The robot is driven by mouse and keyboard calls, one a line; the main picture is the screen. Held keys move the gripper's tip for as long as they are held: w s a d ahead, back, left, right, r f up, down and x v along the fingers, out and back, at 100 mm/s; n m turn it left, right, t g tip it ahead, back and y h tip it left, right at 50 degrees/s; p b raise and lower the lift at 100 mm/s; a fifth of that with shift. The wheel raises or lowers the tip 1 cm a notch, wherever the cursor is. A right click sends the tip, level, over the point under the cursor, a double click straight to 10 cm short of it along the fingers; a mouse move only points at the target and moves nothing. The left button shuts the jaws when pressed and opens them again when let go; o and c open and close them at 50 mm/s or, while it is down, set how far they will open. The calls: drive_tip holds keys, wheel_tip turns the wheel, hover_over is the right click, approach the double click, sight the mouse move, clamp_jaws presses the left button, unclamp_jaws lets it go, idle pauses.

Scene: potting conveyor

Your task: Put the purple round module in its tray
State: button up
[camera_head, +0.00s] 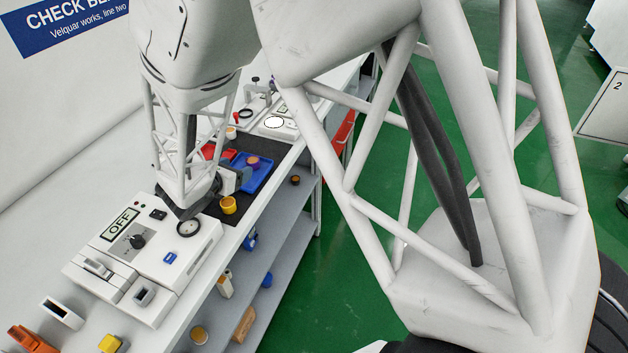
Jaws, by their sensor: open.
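My gripper (238,181) is at the near left side of the blue tray, low over the bench, and is open. Its fingers are small here and partly hidden by the arm. Nothing shows clearly between them. The round piece lies beyond the gripper, apart from it in the picture.
A yellow cup (229,205) stands close in front of my gripper. A red tray (213,151) is partly hidden behind my arm. A white machine marked OFF (150,255) fills the near bench. Shelves below the bench (265,250) hold several small parts.

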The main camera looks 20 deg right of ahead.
drive_tip(key=s+d+r+m+g+y, duration=0.2)
drive_tip(key=s+d+r+m+g, duration=0.4)
drive_tip(key=s+d+r+m, duration=0.65)
drive_tip(key=s+r+m+y, duration=0.3)
drive_tip(key=s+m, duration=0.3)
drive_tip(key=s, duration=0.3)
drive_tip(key=s+a+r+m+y, duration=0.1)
drive_tip(key=s+r+m+y, duration=0.3)
drive_tip(key=s+m, duration=0.3)
drive_tip(key=s, duration=0.3)
drive_tip(key=shift+s+y, duration=0.15)
drive_tip(key=shift+y, duration=0.25)
